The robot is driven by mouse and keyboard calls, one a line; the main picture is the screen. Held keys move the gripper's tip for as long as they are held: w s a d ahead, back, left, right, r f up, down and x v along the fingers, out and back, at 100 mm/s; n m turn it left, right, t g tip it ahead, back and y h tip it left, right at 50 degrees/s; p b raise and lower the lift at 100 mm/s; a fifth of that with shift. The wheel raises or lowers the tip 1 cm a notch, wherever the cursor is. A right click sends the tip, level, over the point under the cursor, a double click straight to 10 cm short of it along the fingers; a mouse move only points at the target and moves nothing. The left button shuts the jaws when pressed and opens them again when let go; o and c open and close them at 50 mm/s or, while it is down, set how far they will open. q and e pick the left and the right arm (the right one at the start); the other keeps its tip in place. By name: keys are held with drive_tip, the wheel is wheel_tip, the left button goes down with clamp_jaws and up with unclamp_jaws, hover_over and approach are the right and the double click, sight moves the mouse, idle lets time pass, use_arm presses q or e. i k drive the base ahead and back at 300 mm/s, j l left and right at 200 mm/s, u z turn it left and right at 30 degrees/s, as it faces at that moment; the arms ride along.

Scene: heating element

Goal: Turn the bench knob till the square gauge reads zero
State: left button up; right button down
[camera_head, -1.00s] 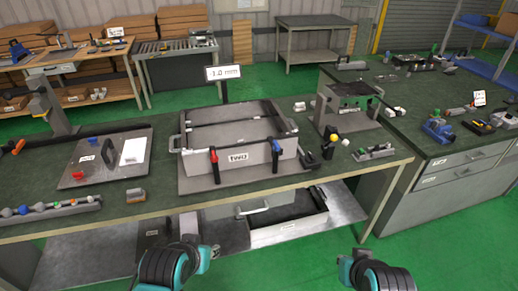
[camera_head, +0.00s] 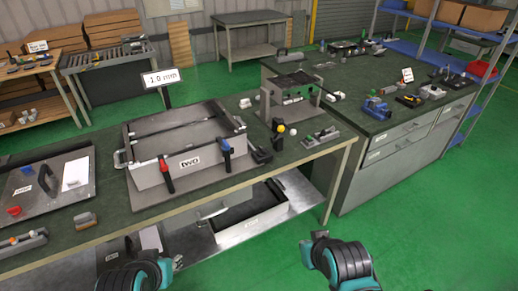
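A white readout sign (camera_head: 161,78) stands on a post behind a grey square frame fixture (camera_head: 191,140) labelled "two". It seems to read 1.0 mm; any minus sign is hard to make out. A small yellow ball-shaped knob (camera_head: 281,129) sits on a dark upright piece at the fixture's right; I cannot tell if it is the bench knob. Red and blue handled clamps (camera_head: 165,172) stand at the fixture's front. My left gripper (camera_head: 176,262) and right gripper (camera_head: 314,238) are low in front of the bench, apart from everything. Their fingers are too small to judge.
A plate with a black handle (camera_head: 45,178) lies on the green bench top (camera_head: 115,215) at left. A grey device (camera_head: 291,88) stands at the right end. A drawer bench (camera_head: 400,135) adjoins behind right. Green floor (camera_head: 430,220) is clear at right.

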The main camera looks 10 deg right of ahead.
sight(261, 152)
drive_tip(key=i+j, duration=0.15)
drive_tip(key=i, duration=0.15)
drive_tip(key=z, duration=0.4)
drive_tip(key=i+j+z, duration=0.1)
drive_tip(key=z, duration=0.65)
drive_tip(key=i+j+z, duration=0.1)
drive_tip(key=z, duration=0.3)
